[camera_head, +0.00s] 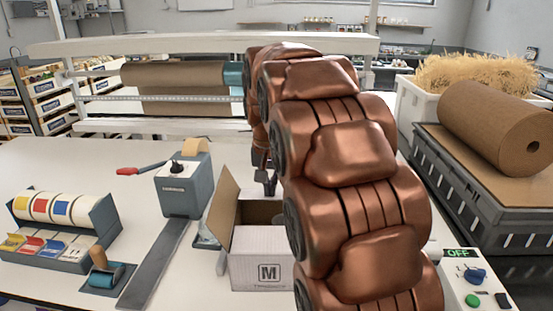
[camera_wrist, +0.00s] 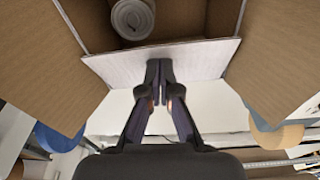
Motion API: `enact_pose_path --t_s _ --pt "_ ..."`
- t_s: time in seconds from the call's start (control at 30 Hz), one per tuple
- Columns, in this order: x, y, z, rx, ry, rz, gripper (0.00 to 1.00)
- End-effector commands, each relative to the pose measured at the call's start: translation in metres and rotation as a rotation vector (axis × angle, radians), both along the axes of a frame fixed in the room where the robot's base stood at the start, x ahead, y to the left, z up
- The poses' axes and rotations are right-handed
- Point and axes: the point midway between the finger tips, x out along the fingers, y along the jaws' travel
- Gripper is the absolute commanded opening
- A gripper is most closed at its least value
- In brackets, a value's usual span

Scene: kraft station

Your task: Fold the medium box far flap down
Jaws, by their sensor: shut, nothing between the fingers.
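The medium box (camera_head: 262,258) is white outside with an "M" label and brown inside. It stands open on the table, partly hidden by my arm. In the wrist view its far flap (camera_wrist: 205,60) shows its white face, running across below the opening. My gripper (camera_wrist: 159,66) is shut and empty, with its fingertips overlapping this flap; I cannot tell whether they touch it. In the head view my gripper (camera_head: 268,186) is behind the box. Brown side flaps spread out on both sides in the wrist view. A pale cylindrical item (camera_wrist: 132,18) lies inside the box.
A grey tape dispenser (camera_head: 184,190) stands left of the box, with a grey strip in front of it. A label dispenser (camera_head: 62,230) is farther left. A control panel (camera_head: 475,290) is at front right. A paper roll rack (camera_head: 180,85) stands behind.

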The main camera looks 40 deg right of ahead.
Motion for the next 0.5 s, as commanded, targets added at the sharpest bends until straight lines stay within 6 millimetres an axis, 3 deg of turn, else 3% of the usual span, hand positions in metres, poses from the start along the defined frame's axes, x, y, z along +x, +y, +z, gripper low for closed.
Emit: enact_pose_path --t_s 0.5 --pt "0.0001 0.0 -0.0067 0.0 0.0 0.0 0.0"
